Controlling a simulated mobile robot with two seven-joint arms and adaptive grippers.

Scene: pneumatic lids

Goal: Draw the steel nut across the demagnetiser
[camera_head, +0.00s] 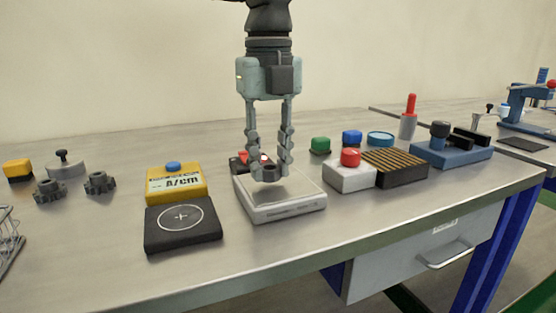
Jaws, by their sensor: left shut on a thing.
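The steel nut (269,169) is a small dark piece between the fingertips of my left gripper (268,173), which points straight down and is shut on it. The gripper holds it at a low, flat, pale grey box (300,202) with a light top plate; I cannot tell whether the nut touches the plate. No readable name marks the demagnetiser. A white block with a red button (350,170) beside a dark, gold-striped slab (398,166) stands to the right. A yellow A/cm meter (177,187) with a black cross-marked pad (183,225) is to the left. My right gripper is not in view.
Behind my left gripper lies a red and black item (240,160), partly hidden. Green (320,145) and blue (352,138) pieces and a blue fixture (450,150) stand right. Dark gear-like parts (99,182) lie left. The bench front (330,255) is clear.

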